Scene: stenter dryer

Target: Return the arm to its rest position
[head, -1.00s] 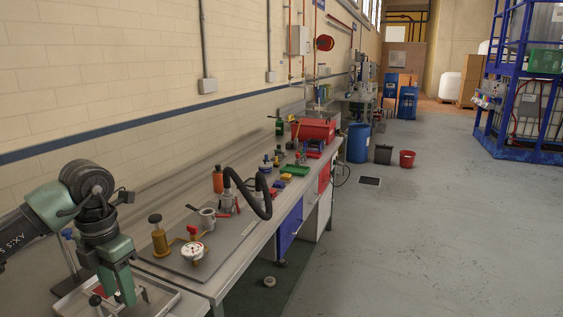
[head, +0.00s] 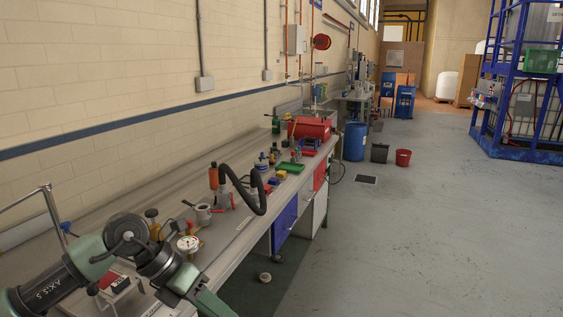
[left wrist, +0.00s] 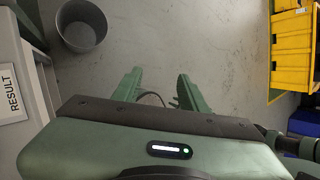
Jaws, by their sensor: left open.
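My left arm (head: 70,280) comes in at the lower left of the head view, bent at a dark joint, with its green forearm running out at the bottom edge. Its gripper is out of that picture. In the left wrist view my left gripper (left wrist: 158,88) is open, with its two green fingers apart and nothing between them. Grey floor shows beyond the fingers. My right arm and gripper are in neither view.
The long workbench (head: 232,250) carries a dial gauge (head: 188,243), a black hose (head: 260,190) and a red box (head: 310,128). The wrist view shows a grey bin (left wrist: 81,25), a RESULT label (left wrist: 10,92) and yellow bins (left wrist: 292,50). The aisle floor right is clear.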

